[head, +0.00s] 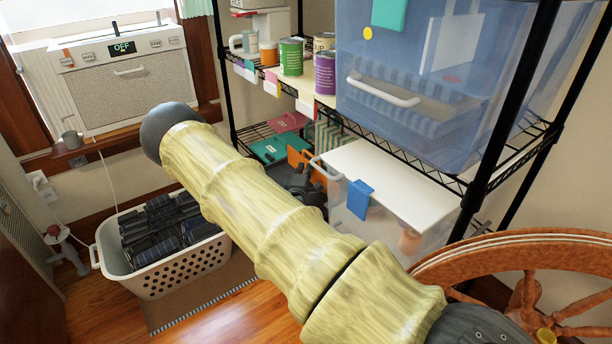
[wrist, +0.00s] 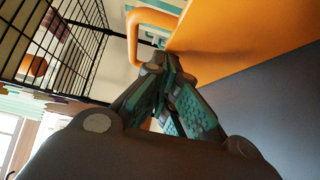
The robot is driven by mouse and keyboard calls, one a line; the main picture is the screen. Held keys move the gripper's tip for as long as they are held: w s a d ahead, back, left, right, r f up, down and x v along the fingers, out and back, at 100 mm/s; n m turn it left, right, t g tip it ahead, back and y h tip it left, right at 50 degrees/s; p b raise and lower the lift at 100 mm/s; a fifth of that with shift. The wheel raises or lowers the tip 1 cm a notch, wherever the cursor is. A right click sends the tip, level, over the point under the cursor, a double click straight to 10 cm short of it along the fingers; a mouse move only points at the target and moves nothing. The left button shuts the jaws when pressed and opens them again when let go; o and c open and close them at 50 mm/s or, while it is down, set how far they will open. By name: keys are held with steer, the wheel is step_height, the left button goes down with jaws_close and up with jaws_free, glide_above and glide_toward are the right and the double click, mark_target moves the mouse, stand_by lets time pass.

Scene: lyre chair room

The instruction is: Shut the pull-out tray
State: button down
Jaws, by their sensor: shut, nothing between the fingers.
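An orange panel (wrist: 240,35) with a loop handle (wrist: 135,35) fills the upper right of the wrist view, above a dark grey face. It looks like the front of the pull-out tray. I cannot tell how far the tray is out. My gripper (wrist: 165,75) is shut and empty, its fingertips close to the orange panel and handle. I cannot tell whether they touch.
A clear bin with a white lid (head: 385,185) stands right of the orange piece. A large blue bin (head: 430,90) and several cans (head: 291,55) are on the shelf above. A laundry basket (head: 190,262) sits on the floor at left. A wooden wheel (head: 525,255) is at right.

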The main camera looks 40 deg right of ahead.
steer(key=shift+s+d, duration=0.1)
steer(key=shift+d, duration=1.15)
